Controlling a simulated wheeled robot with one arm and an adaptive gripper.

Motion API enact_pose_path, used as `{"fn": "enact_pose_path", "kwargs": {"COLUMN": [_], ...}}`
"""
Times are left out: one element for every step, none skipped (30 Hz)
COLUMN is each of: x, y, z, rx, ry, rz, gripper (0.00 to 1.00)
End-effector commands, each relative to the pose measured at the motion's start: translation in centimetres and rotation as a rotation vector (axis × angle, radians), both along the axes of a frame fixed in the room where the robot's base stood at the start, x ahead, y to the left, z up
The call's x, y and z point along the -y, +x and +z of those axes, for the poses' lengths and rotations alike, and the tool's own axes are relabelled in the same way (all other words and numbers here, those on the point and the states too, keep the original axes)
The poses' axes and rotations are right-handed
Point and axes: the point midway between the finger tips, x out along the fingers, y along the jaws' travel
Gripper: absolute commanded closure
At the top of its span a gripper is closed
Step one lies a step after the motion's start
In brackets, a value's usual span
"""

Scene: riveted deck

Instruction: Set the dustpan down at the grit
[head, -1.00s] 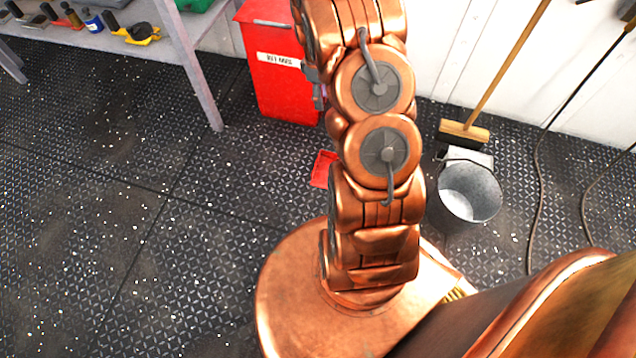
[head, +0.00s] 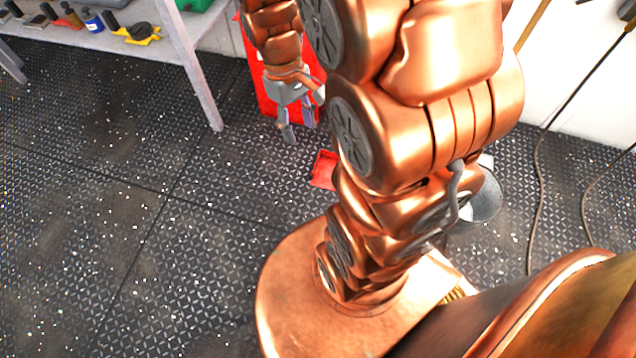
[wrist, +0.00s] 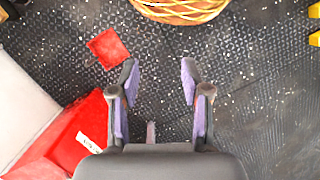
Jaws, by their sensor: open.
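A red dustpan (head: 323,170) lies on the dark deck, partly hidden behind my arm in the head view. In the wrist view its red pan (wrist: 108,48) lies flat, up and left of the fingers; I cannot make out a handle. My gripper (head: 299,128) hangs fingers down in front of the red bin, above and left of the dustpan in the head view. In the wrist view my gripper (wrist: 160,68) is open and empty, apart from the dustpan. Pale grit (head: 118,225) is scattered as specks over wide parts of the deck.
A red bin (head: 262,90) with a white label (wrist: 90,143) stands close by the gripper. A workbench (head: 190,62) with bottles and tools is at upper left. A metal bucket (head: 487,200) is partly behind my arm. Cables hang at right.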

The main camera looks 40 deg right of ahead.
Motion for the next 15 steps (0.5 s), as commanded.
{"fn": "enact_pose_path", "kwargs": {"x": [-0.9, -1.3, -1.9, -2.3, -2.7, -3.3, -3.6, -4.0, -4.5, -4.8, -5.1, -5.5, -5.7, -6.0, -6.2], "y": [-1.2, -1.9, -2.8, -3.4, -4.1, -5.0, -5.8, -6.6, -7.6, -8.3, -9.0, -9.9, -10.5, -11.2, -12.0], "z": [0.6, 0.9, 1.3, 1.6, 1.9, 2.1, 2.4, 2.6, 2.8, 3.0, 3.2, 3.4, 3.5, 3.6, 3.7], "rx": [-0.002, -0.007, -0.011, -0.012, -0.014, -0.020, -0.025, -0.031, -0.038, -0.042, -0.045, -0.047, -0.049, -0.054, -0.060], "ry": [-0.001, -0.003, -0.004, -0.006, -0.007, -0.009, -0.011, -0.012, -0.014, -0.015, -0.018, -0.021, -0.022, -0.024, -0.028], "rz": [-0.007, -0.015, -0.023, -0.030, -0.037, -0.045, -0.053, -0.057, -0.065, -0.072, -0.076, -0.083, -0.087, -0.092, -0.097], "gripper": [0.53, 0.53, 0.53, 0.53, 0.53, 0.53, 0.53, 0.53, 0.53, 0.53, 0.53, 0.53, 0.53, 0.53, 0.53]}}
